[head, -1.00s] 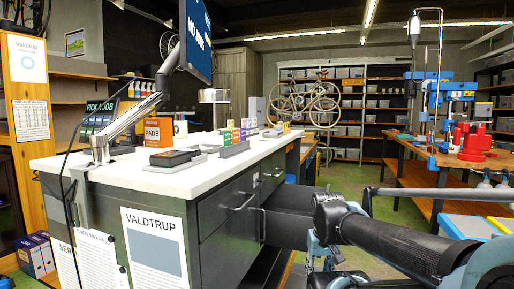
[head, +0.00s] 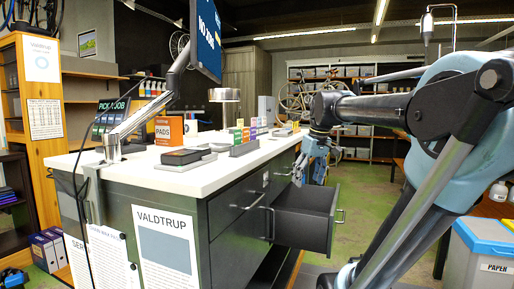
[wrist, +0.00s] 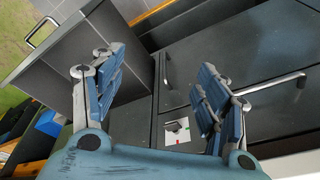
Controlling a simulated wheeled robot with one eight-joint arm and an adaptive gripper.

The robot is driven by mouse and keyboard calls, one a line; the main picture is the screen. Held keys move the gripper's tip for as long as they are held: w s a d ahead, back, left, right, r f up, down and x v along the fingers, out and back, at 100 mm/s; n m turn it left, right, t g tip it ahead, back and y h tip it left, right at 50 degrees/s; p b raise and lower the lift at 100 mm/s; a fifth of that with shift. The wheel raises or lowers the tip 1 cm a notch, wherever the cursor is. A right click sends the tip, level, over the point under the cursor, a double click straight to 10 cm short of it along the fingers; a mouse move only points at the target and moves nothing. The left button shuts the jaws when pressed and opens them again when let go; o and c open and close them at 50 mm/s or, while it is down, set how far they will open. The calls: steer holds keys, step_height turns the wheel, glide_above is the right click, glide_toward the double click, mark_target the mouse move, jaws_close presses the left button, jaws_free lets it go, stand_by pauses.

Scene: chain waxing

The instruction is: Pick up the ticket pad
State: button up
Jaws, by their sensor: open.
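I cannot make out a ticket pad for certain in either view. An orange box marked PADS (head: 169,130) stands on the white counter (head: 88,160) in the head view. My gripper (head: 311,170) is open and empty, pointing down beside the counter's right side, above an open drawer (head: 304,220). In the wrist view, my gripper (wrist: 160,85) has its blue fingers spread wide, with nothing between them.
A black device (head: 184,156) and a row of coloured cards (head: 244,132) are on the counter. A monitor (head: 206,38) hangs over it. Green floor (head: 350,185) is open beyond the drawer.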

steer(key=w+a+r+n+y, duration=0.1)
steer(key=w+a+r+n, duration=0.4)
steer(key=w+r, duration=0.7)
steer(key=w+a+r+n+y, duration=0.25)
steer(key=w+a+r, duration=0.55)
steer(key=r, duration=0.5)
steer(key=shift+h, duration=0.55)
steer(key=x, duration=0.7)
steer(key=w+d+x, duration=0.1)
steer(key=x, duration=0.2)
steer(key=shift+f, duration=0.4)
steer(key=shift+a+x, duration=0.2)
steer(key=shift+x, duration=1.15)
steer(key=shift+a+x, duration=0.2)
steer(key=shift+x, duration=1.1)
steer(key=shift+r, duration=0.15)
steer(key=c, duration=0.8)
